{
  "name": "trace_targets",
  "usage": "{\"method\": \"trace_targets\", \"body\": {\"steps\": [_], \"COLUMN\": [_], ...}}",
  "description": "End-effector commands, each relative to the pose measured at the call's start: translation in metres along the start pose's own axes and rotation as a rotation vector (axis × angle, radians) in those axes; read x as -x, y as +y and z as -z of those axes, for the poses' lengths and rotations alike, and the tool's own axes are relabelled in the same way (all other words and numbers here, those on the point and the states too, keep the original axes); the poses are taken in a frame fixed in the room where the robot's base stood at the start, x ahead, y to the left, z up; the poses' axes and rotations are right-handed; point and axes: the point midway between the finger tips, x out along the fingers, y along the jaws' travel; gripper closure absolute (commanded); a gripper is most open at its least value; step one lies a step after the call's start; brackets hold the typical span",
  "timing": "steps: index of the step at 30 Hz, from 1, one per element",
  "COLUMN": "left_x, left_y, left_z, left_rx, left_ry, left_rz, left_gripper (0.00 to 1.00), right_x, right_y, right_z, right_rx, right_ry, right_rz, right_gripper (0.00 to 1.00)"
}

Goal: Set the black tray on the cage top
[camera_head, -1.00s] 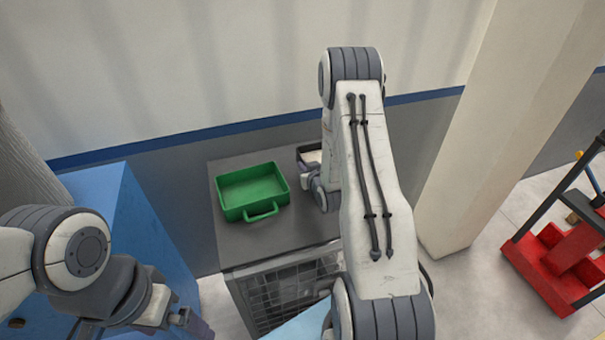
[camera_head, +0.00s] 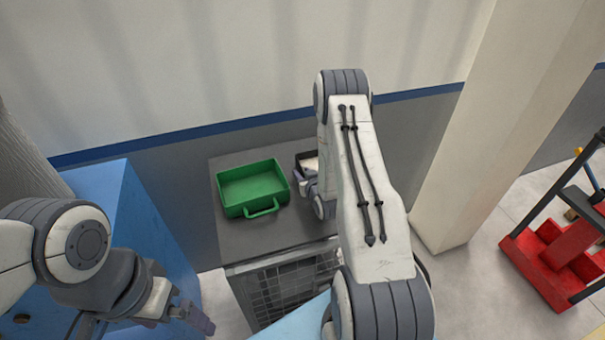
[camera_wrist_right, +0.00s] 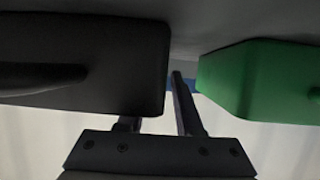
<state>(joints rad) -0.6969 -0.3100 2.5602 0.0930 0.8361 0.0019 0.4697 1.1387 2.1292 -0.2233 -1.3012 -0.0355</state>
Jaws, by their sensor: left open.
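The black tray (camera_head: 303,157) is at the right side of the cage top (camera_head: 240,236), beside the green tray (camera_head: 253,187). My right arm hides much of it in the head view. In the right wrist view the black tray (camera_wrist_right: 100,65) fills the left, its handle facing left. My right gripper (camera_wrist_right: 160,110) has its fingers apart. One finger shows in the gap between the two trays, close to the black tray's edge; the other is partly hidden behind the black tray. My left gripper (camera_head: 200,318) is open and empty at the lower left, away from the trays.
The green tray takes up the left part of the cage top. The wire cage (camera_head: 285,290) stands below. A blue box (camera_head: 130,215) stands to the left, a pale pillar (camera_head: 485,150) to the right. A red cart (camera_head: 555,262) is at the far right.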

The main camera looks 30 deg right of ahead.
Motion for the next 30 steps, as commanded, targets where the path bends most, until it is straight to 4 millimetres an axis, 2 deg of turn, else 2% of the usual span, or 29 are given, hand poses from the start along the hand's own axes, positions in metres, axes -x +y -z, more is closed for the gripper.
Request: {"method": "trace_targets", "body": {"steps": [11, 13, 17, 27, 30], "left_x": [0.005, 0.000, -0.009, -0.033, -0.011], "left_y": [0.000, 0.000, -0.001, -0.002, -0.001], "left_z": [0.000, 0.000, 0.000, -0.002, -0.001], "left_rx": [0.000, 0.000, 0.000, -0.002, -0.001], "left_ry": [0.000, 0.001, 0.000, 0.000, 0.000], "left_rz": [0.000, 0.000, 0.000, 0.000, 0.000], "left_gripper": [0.00, 0.00, 0.00, 0.00, 0.00], "right_x": [0.002, 0.007, 0.027, 0.098, 0.110], "right_y": [0.000, 0.001, 0.001, 0.001, 0.000], "right_z": [0.005, 0.002, 0.000, 0.000, 0.007], "right_rx": [0.000, -0.001, -0.002, -0.001, -0.002], "right_ry": [0.000, -0.001, -0.001, 0.000, -0.004], "right_rz": [0.000, -0.001, -0.002, -0.003, 0.000], "right_gripper": [0.65, 0.65, 0.65, 0.65, 0.65]}}
